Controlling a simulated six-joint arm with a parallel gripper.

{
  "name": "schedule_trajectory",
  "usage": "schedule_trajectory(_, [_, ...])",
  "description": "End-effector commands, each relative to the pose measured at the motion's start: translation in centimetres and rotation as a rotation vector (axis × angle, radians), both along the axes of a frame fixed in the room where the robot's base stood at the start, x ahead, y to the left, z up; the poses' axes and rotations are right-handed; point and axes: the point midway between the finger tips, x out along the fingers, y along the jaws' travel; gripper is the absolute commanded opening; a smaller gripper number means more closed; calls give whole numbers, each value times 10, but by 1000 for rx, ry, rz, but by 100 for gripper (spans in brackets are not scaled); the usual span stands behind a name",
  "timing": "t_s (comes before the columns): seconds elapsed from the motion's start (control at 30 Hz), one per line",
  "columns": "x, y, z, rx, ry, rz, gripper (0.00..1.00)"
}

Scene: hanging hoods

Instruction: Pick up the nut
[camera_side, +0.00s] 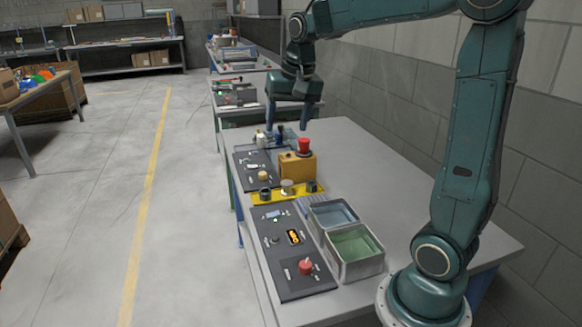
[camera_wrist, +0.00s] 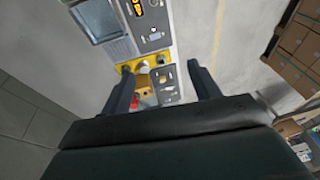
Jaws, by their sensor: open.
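I cannot pick out the nut for certain; the small parts on the bench are too small to tell apart. A yellow strip (camera_side: 262,196) on the bench bears two dark round parts and a pale round part (camera_side: 287,187) between them. The strip also shows in the wrist view (camera_wrist: 128,65), between and beyond my fingertips. My gripper (camera_side: 287,122) points down over the far end of the bench, above small parts near the far dark panel (camera_side: 243,160). In the wrist view my gripper (camera_wrist: 160,68) has its fingers wide apart, with nothing held between them.
A yellow-orange box (camera_side: 297,165) with a red button (camera_side: 304,146) stands close in front of my gripper. Two open metal bins (camera_side: 379,259) and a near dark panel (camera_side: 282,284) lie nearer the camera. The bench top (camera_side: 375,165) is clear towards the wall.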

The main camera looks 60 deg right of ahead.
Motion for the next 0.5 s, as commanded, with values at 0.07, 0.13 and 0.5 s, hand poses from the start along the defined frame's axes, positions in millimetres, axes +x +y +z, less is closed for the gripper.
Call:
schedule_trajectory(0.07, [13, -20, -8, 17, 18, -67, 62])
schedule_trajectory(0.13, [23, -36, -14, 29, 29, -124, 62])
schedule_trajectory(0.5, [61, -129, -64, 99, 94, -429, 62])
